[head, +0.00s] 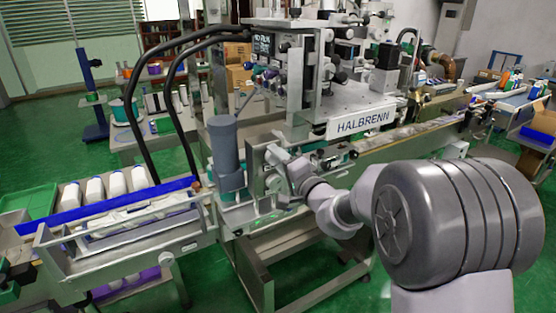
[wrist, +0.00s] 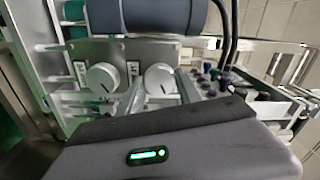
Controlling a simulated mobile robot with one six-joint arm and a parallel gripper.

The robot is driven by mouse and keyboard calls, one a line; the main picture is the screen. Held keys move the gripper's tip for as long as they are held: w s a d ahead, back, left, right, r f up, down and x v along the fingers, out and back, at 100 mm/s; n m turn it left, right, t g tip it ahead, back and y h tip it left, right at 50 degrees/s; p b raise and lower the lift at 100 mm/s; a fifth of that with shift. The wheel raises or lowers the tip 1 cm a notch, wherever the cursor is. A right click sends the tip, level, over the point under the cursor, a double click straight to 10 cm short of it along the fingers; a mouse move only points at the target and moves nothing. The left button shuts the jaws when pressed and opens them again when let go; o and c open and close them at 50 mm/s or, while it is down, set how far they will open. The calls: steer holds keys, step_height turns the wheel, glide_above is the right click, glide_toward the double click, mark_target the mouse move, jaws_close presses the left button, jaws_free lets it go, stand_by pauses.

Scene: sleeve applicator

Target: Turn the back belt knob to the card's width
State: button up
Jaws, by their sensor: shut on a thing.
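Two white round knobs sit side by side on a grey metal panel (wrist: 120,52) in the wrist view. The left one (wrist: 102,76) stands free. The right one (wrist: 160,78) sits between the two fingers of my gripper (wrist: 161,88), which is shut on it. A small label strip is beside each knob, too small to read. I cannot tell which knob is the back one, or its exact setting.
A blue-grey cylinder (head: 226,145) stands left of the gripper; it also shows above the knobs in the wrist view (wrist: 145,15). The conveyor (head: 140,235) holding white bottles (head: 95,190) is at left. The HALBRENN machine (head: 362,120) rises behind.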

steer(key=shift+n, duration=0.5)
steer(key=o, duration=1.4)
steer(key=shift+c, duration=0.2)
steer(key=p+v, duration=0.2)
steer(key=v, duration=1.5)
steer(key=shift+s, duration=0.2)
steer(key=shift+d, duration=0.15)
